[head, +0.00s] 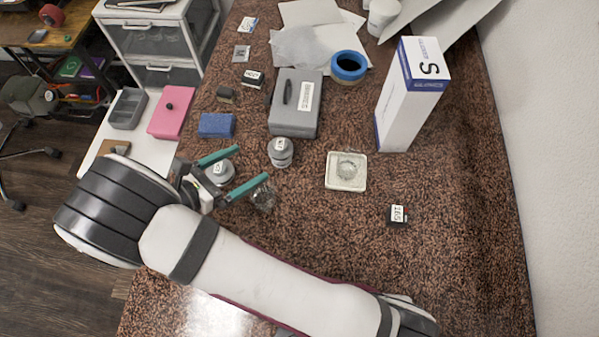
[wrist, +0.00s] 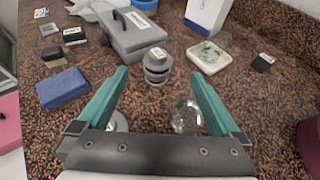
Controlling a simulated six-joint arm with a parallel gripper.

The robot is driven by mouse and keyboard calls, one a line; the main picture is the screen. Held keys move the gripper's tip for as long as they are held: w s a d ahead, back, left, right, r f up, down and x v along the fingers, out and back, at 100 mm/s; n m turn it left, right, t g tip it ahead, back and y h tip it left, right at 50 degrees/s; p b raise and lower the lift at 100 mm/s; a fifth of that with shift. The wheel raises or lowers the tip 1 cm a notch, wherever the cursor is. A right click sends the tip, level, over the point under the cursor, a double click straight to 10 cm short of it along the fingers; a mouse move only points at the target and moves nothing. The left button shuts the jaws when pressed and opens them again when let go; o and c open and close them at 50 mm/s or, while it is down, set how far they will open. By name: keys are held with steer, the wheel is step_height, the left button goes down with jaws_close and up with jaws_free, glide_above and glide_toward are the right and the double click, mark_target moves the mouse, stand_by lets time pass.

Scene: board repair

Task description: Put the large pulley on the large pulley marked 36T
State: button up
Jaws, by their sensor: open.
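A grey, flanged pulley (head: 281,152) with a pale label on top stands upright on the speckled bench, just beyond my fingertips. It also shows ahead of the fingers in the wrist view (wrist: 157,64). A second grey round piece with a label (head: 218,174) sits nearer, partly hidden by my gripper. In the wrist view only its edge shows (wrist: 119,123) beside the left finger. I cannot read 36T on either one. My gripper (head: 251,164) has its two teal fingers spread wide, with nothing held between them.
A clear glass piece (wrist: 187,115) stands close to the right finger. A grey case (head: 306,120), blue block (head: 216,125), pale square dish (head: 346,185), small black labelled block (head: 397,216) and tall white-blue box (head: 407,110) stand around. Bench is clear at the lower right.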

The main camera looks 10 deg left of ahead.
steer(key=s+d+r+m+g, duration=0.1)
steer(key=d+r+m+g, duration=0.35)
steer(key=d+m, duration=0.35)
steer(key=d+r+m+g, duration=0.4)
steer(key=d+m+g, duration=0.15)
steer(key=d, duration=0.45)
steer(key=s+d+r+m+y, duration=0.2)
steer(key=s+m+y, duration=0.3)
steer(key=m, duration=0.5)
steer(key=s+d+r+m+g+y, duration=0.1)
steer(key=s+m+y, duration=0.3)
steer(key=s+m, duration=0.4)
steer(key=d+r+m, duration=0.1)
steer(key=m, duration=0.1)
steer(key=shift+s+d+r+m+y, duration=0.15)
steer(key=shift+d+r+m+y, duration=0.05)
steer(key=shift+r+m+y, duration=0.2)
